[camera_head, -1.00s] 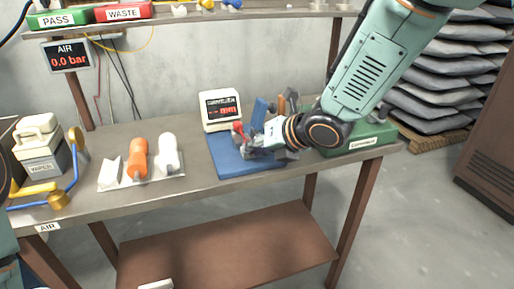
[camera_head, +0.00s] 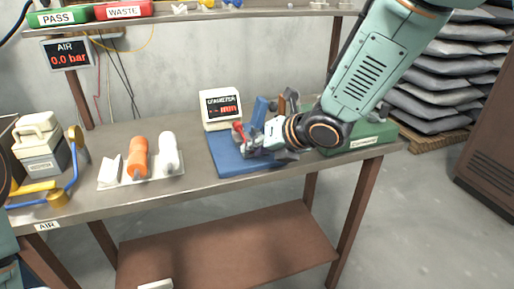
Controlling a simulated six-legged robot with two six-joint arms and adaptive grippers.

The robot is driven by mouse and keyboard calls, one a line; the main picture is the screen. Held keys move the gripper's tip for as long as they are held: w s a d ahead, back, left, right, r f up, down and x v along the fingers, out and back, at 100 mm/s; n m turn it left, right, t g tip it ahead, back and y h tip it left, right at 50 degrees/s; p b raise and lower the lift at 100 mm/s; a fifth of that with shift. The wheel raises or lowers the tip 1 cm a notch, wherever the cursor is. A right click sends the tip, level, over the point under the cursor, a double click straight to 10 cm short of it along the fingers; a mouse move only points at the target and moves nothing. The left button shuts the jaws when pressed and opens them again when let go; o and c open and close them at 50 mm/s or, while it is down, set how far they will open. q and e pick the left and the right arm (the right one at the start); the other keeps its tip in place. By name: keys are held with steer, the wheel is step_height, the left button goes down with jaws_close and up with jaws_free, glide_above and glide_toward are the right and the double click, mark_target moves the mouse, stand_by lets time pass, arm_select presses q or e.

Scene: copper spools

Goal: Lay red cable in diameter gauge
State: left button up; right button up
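The diameter gauge stands on the bench, with a white display unit (camera_head: 221,109) showing red digits and a blue base plate (camera_head: 228,163). A small red piece, which looks like the red cable (camera_head: 239,130), shows at the fingertips of my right gripper (camera_head: 252,140), over the blue plate. The gripper comes in from the right and is low over the plate. Its fingers are small and partly hidden, so I cannot tell whether they are closed on the red piece or whether it lies in the gauge. My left gripper is not in view.
A grey-white box (camera_head: 40,145) and blue piping stand farther left. A green box (camera_head: 370,139) is behind my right arm. Bare bench (camera_head: 200,178) lies between tray and gauge.

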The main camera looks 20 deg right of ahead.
steer(key=o, duration=0.5)
steer(key=shift+o, duration=0.2)
steer(key=v, duration=0.7)
steer(key=shift+s, duration=0.2)
steer(key=shift+d+r, duration=0.1)
steer(key=shift+r, duration=0.05)
